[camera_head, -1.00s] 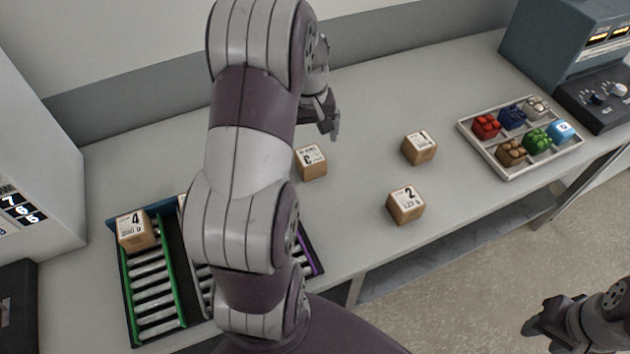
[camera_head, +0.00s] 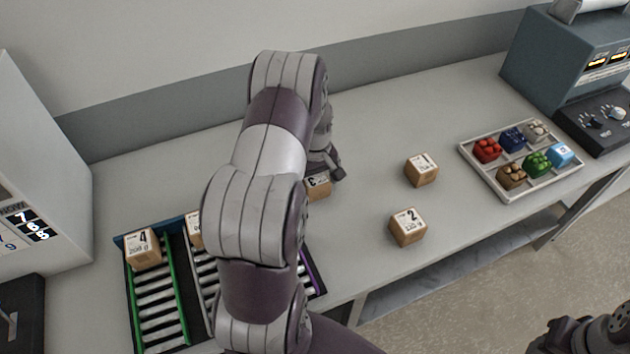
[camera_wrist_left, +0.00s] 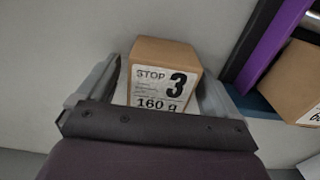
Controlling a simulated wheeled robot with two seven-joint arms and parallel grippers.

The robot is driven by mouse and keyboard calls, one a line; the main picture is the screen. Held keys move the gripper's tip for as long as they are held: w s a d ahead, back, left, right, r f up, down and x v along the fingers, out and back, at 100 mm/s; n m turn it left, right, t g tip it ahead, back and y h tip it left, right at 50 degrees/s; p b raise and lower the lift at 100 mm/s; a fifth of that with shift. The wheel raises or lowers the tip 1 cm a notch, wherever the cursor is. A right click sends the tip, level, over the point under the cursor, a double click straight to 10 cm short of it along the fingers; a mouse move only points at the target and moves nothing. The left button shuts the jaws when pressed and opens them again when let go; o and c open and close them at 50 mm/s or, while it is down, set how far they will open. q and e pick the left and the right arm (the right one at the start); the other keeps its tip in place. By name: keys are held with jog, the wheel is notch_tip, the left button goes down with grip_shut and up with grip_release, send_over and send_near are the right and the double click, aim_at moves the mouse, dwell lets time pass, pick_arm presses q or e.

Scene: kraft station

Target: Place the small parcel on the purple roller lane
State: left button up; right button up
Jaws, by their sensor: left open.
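A small brown parcel (camera_wrist_left: 165,75) labelled "STOP 3, 160 g" sits between the two grey fingers of my left gripper (camera_wrist_left: 158,90) in the left wrist view. The jaws are open on either side of it. In the head view this parcel (camera_head: 318,187) stands on the table, partly hidden by my left arm, with the gripper (camera_head: 331,170) at it. The purple roller lane (camera_head: 308,272) shows only its right edge beside my arm; the rest is hidden. Its purple rail (camera_wrist_left: 277,40) appears at upper right in the wrist view. My right gripper (camera_head: 553,340) is at the bottom right, its jaws unclear.
Parcel 4 (camera_head: 143,250) sits at the top of the green lane (camera_head: 160,310). Another parcel (camera_head: 194,230) stands on the grey lane. Parcels 1 (camera_head: 421,170) and 2 (camera_head: 407,227) stand on the open table. A tray (camera_head: 505,188) of coloured items is at right.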

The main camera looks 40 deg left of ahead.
pick_arm(q)
jog(key=c, duration=1.3)
